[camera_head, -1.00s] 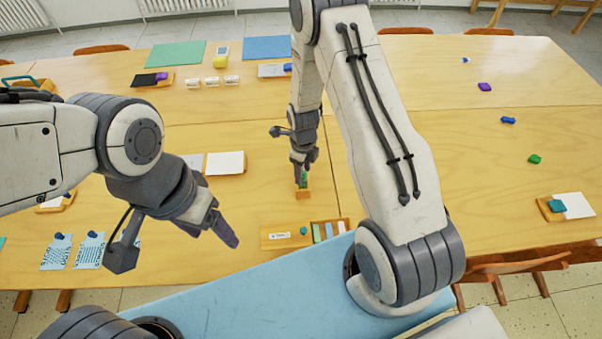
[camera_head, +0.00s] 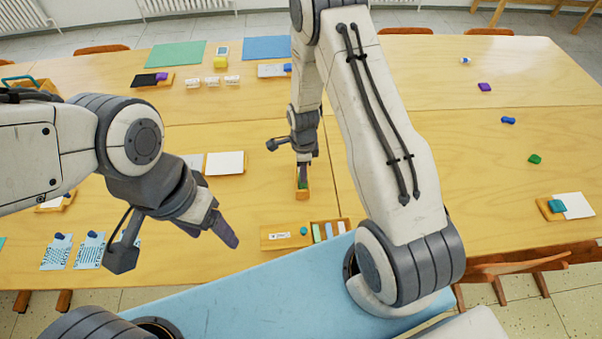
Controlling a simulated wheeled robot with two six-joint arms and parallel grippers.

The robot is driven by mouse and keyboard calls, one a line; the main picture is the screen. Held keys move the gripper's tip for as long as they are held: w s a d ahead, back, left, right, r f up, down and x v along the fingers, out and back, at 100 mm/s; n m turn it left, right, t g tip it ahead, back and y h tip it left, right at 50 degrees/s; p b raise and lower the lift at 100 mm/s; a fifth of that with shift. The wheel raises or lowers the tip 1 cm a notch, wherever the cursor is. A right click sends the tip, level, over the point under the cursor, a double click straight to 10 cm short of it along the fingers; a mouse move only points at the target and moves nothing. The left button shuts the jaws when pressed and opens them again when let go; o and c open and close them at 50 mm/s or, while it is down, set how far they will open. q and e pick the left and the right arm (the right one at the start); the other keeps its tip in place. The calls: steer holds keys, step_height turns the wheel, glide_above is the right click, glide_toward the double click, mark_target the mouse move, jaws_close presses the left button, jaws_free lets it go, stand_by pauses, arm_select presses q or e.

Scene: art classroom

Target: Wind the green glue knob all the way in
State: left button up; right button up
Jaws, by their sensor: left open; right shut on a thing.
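My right gripper (camera_head: 303,178) points down into a small wooden holder (camera_head: 303,196) in the middle of the near table. It is shut on the green glue knob (camera_head: 303,187), of which only a little green shows below the fingers. How far the knob is wound in is too small to tell. My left gripper (camera_head: 226,230) hangs over the near table at the left, apart from the holder. It is open and empty.
Just in front of the holder is a wooden box (camera_head: 272,240) with a teal knob (camera_head: 303,231) and several coloured sticks beside it. White paper (camera_head: 225,163) lies to the left. A loose green piece (camera_head: 534,159) lies far right.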

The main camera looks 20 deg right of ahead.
steer(key=n, duration=0.4)
steer(key=shift+n, duration=0.4)
steer(key=o, duration=1.4)
steer(key=shift+o, duration=0.2)
steer(key=m, duration=1.1)
steer(key=shift+m, duration=0.3)
